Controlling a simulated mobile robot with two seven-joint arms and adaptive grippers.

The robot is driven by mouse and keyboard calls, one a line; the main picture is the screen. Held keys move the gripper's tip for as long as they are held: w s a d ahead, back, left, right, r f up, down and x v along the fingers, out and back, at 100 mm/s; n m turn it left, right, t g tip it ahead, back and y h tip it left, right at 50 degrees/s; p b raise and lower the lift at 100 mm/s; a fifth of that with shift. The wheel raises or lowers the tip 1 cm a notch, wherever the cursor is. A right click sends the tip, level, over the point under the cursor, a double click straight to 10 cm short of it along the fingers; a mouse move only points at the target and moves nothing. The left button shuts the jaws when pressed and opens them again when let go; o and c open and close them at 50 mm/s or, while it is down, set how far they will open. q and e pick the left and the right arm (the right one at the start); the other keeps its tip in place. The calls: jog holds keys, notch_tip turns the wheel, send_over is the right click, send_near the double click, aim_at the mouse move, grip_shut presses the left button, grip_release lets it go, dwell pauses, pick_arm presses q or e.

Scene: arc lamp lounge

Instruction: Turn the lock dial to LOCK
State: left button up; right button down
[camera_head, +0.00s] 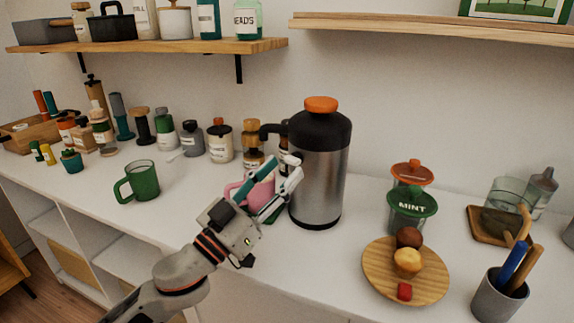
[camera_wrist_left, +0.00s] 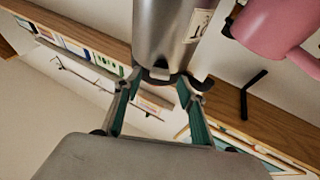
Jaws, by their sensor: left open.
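A tall steel jug (camera_head: 316,185) with a black top and a black spout on its left stands upright on the counter. An orange cap (camera_head: 321,104) sits on top; I cannot read any LOCK mark or tell whether this is the dial. My left gripper (camera_head: 282,187) is open at the jug's left front, below the spout, with its fingers toward the steel body. The left wrist view shows the jug (camera_wrist_left: 168,35) upside down beyond the open fingertips (camera_wrist_left: 169,86); I cannot tell if they touch it. My right gripper is not in view.
A pink mug (camera_head: 261,190) is partly hidden behind my left gripper. A green mug (camera_head: 143,180) stands to the left. Lidded jars (camera_head: 411,213) and a wooden plate with food (camera_head: 376,277) are right of the jug. A wall shelf (camera_head: 160,45) hangs above.

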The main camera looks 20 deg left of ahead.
aim_at(295, 158)
pick_arm(q)
jog(key=shift+x, duration=1.3)
jog(key=c, duration=1.1)
